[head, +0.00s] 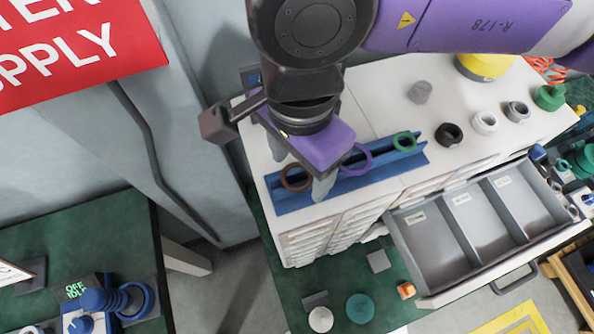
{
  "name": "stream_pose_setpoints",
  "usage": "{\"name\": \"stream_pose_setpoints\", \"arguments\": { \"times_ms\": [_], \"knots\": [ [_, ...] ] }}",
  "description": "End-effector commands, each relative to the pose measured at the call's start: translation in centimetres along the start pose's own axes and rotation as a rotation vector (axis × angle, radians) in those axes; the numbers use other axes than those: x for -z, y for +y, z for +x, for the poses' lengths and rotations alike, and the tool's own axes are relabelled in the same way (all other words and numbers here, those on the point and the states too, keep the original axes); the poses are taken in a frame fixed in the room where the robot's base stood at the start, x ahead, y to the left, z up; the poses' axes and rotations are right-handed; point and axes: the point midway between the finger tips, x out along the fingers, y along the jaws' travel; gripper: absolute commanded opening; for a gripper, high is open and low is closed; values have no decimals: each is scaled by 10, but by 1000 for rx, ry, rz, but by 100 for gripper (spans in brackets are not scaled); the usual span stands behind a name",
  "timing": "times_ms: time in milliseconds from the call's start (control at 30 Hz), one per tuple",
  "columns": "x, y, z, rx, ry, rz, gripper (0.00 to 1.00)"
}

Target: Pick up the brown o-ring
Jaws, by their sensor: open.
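The brown o-ring (295,177) stands in the left part of a blue grooved rack (380,169) on the white cabinet top. My gripper (300,170) points down over the left part of the rack. Its grey fingers are apart, one to the left behind the brown ring and one just right of it. I cannot tell whether either finger touches the ring. My gripper's purple body hides part of the rack.
Black, white and grey rings (484,122) and a green part (549,97) stand along the right of the cabinet top. An open grey drawer (477,232) juts out below. A grey cabinet wall (190,110) rises close on the left.

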Motion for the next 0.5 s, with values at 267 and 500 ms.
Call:
{"name": "stream_pose_setpoints", "arguments": {
  "times_ms": [267,500],
  "knots": [
    [0,0,0,0,0,0,66],
    [0,0,0,0,0,0,21]
  ]
}}
